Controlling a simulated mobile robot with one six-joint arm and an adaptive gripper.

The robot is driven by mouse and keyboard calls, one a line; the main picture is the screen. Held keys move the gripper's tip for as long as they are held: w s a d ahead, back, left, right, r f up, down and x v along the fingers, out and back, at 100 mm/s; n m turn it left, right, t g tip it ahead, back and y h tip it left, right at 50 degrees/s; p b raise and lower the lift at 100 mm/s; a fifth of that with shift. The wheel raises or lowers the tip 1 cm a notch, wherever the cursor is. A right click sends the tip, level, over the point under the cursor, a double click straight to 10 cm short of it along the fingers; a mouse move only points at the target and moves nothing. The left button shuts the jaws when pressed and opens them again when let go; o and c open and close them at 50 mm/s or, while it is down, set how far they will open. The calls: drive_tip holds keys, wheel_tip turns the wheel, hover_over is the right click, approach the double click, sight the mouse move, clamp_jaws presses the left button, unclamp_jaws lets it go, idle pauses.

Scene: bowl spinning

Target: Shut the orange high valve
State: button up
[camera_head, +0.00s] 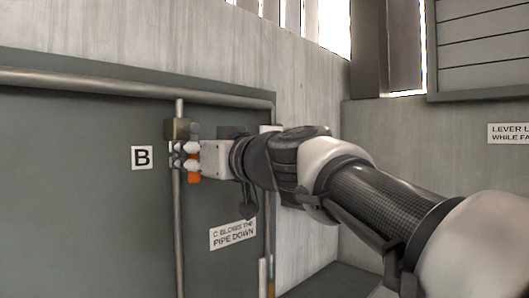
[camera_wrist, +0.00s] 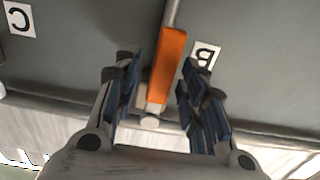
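The orange valve handle (camera_wrist: 167,62) stands in the wrist view between the two blue-padded fingers of my gripper (camera_wrist: 162,90). Gaps show on both sides of the handle, and the fingers do not appear to be closed on it. In the head view my gripper (camera_head: 184,156) is at the vertical pipe (camera_head: 179,230), just below a brownish valve block (camera_head: 178,128). Only small orange parts of the handle (camera_head: 194,179) show there, the rest hidden by the fingers. The handle lies roughly along the pipe.
A "B" label (camera_head: 142,158) is left of the pipe. A sign about C (camera_head: 233,235) hangs lower on the grey panel. A horizontal pipe (camera_head: 100,85) runs above. A corner wall (camera_head: 420,150) with another sign (camera_head: 510,133) is at right.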

drive_tip(key=shift+c, duration=0.2)
clamp_jaws()
idle(0.5)
